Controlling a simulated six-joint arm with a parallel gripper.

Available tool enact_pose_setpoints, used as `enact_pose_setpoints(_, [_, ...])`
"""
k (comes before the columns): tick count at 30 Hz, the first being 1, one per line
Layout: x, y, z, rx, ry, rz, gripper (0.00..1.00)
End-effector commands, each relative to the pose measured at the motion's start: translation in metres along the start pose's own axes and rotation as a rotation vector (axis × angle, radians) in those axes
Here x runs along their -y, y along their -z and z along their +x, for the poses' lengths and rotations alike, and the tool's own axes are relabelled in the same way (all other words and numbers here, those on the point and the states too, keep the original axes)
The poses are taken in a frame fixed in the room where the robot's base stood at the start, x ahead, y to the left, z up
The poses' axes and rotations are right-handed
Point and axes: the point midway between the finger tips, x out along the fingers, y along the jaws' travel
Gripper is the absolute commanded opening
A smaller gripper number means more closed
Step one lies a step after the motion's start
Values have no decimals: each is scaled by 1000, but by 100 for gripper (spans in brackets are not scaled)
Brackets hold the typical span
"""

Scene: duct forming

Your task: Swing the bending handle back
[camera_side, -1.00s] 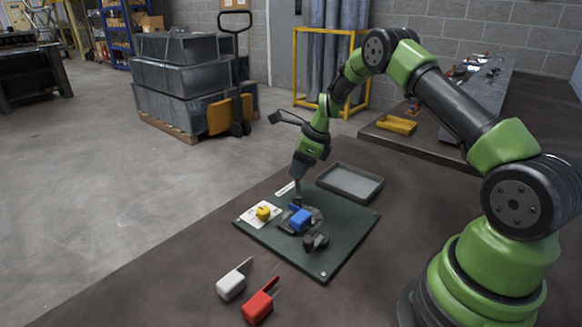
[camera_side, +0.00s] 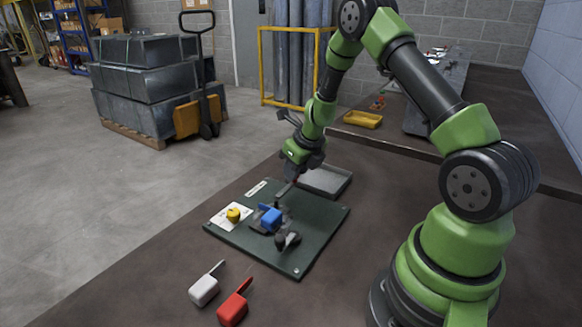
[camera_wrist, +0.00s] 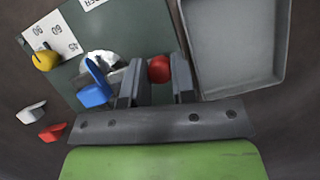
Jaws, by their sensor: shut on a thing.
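My gripper (camera_side: 288,184) is at the back of the dark green board (camera_side: 300,247), beside the tray. In the wrist view its two jaws (camera_wrist: 157,76) are closed around the red knob of the bending handle (camera_wrist: 159,69). In the side view the handle is mostly hidden by the gripper. A blue piece with an upright flange (camera_side: 271,219) sits on the grey bending fixture (camera_side: 258,228), left of and in front of the gripper. A yellow knob (camera_side: 233,214) stands on a white angle card (camera_side: 222,221) at the board's left.
A grey tray (camera_side: 342,188) lies just right of the gripper. Dark knobs (camera_side: 287,240) stand at the fixture's front. A white piece (camera_side: 204,291) and a red piece (camera_side: 233,309) lie on the bare bench in front of the board.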

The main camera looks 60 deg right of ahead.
Motion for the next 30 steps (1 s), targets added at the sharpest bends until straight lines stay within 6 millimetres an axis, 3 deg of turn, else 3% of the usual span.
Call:
enact_pose_setpoints(25, [3,5,-3,3,29,60,0])
enact_pose_setpoints(26, [3,5,-3,3,29,60,31])
enact_pose_setpoints(28, [2,5,-3,3,29,60,47])
enact_pose_setpoints(30, [2,5,-3,3,28,60,49])
